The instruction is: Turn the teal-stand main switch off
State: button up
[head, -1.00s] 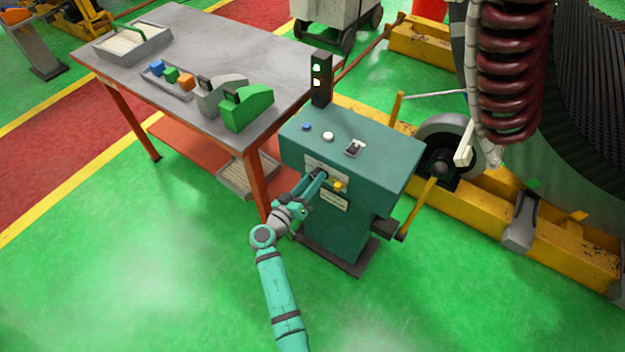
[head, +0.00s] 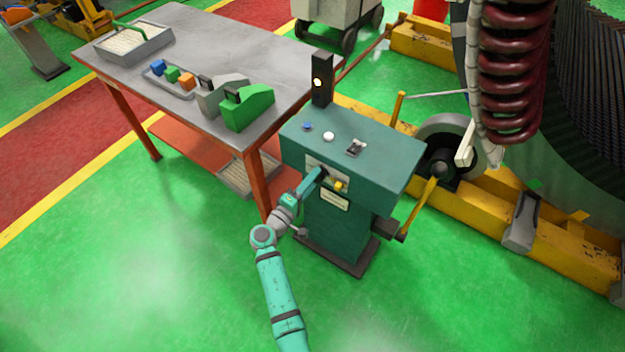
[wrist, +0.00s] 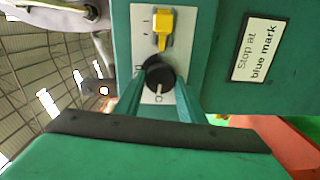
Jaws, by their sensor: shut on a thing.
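The teal stand (head: 345,225) stands in the middle of the head view. A black rotary knob (wrist: 158,72), apparently the main switch, sits on its pale front plate (wrist: 142,25). My gripper (wrist: 158,90) is shut on this knob, with one teal finger on either side. The knob's white pointer line faces a round mark at the bottom of the wrist view. A yellow lever (wrist: 163,25) is beside the knob, clear of the fingers; it also shows in the head view (head: 339,186). The signal tower (head: 321,80) on the stand shows one pale yellow light and its upper lamp is dark.
A label (wrist: 257,50) reads "Stop at blue mark". Blue and white buttons and a small black switch (head: 355,148) are on the stand's top. A yellow-handled lever (head: 424,205) is at its right. A grey workbench (head: 190,60) stands left. Green floor is open in front.

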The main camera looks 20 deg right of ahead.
jog(key=shift+w+a+n, duration=0.1)
jog(key=shift+a+n, duration=0.05)
jog(key=shift+n, duration=0.55)
jog(key=o, duration=1.1)
jog(key=shift+c, duration=0.2)
jog(key=v, duration=1)
jog(key=shift+s, duration=0.45)
jog(key=shift+w+a, duration=0.1)
jog(key=shift+a, duration=0.1)
